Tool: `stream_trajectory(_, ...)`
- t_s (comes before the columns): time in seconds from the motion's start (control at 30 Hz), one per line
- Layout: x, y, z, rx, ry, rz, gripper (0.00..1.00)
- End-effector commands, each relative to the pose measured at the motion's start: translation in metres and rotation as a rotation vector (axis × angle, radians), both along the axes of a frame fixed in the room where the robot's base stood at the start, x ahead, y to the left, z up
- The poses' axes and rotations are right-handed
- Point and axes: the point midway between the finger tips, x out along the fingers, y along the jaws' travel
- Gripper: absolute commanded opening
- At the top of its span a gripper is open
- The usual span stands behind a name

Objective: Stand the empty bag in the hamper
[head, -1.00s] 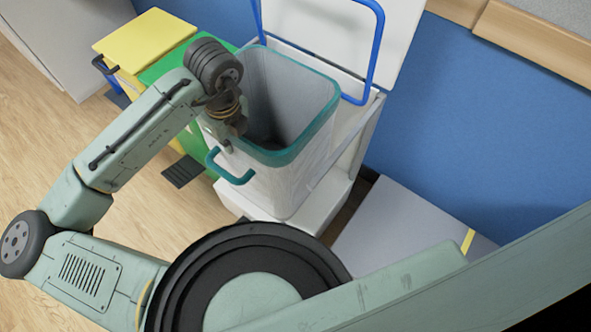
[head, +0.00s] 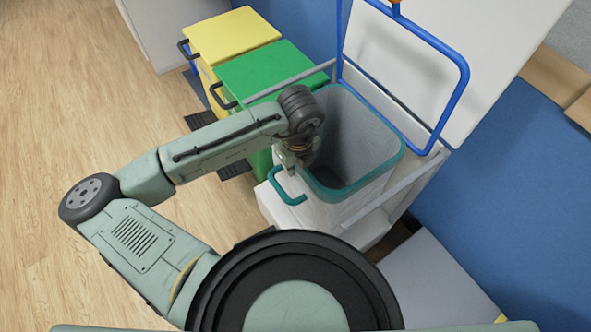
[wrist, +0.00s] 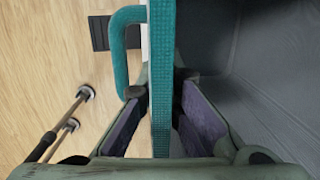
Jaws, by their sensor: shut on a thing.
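The empty bag (head: 372,130) is upright and open, with pale walls, a teal rim and a teal loop handle (head: 287,192). It stands within the white hamper (head: 372,225), between its side bars; its bottom is hidden in the head view. My gripper (head: 291,168) is at the bag's left rim, close to the handle. In the wrist view my gripper (wrist: 162,85) has one finger on each side of the teal rim (wrist: 162,120) and is shut on it. The dark inside of the bag (wrist: 260,70) shows on the right there.
The hamper's white lid (head: 480,50) is raised behind a blue tube frame (head: 455,100). Green (head: 270,75) and yellow (head: 235,35) lidded bins stand to the left. A blue wall (head: 490,170) is at the right. Wooden floor (head: 80,120) is clear at the left.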

Motion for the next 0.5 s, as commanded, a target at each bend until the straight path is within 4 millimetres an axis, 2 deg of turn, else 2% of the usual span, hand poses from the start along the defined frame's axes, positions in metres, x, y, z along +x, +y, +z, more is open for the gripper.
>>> stream_trajectory(0.13,0.000,0.000,-0.016,-0.001,-0.001,0.002,0.00)
stream_trajectory(0.5,0.000,0.000,-0.021,-0.002,-0.003,0.001,0.00)
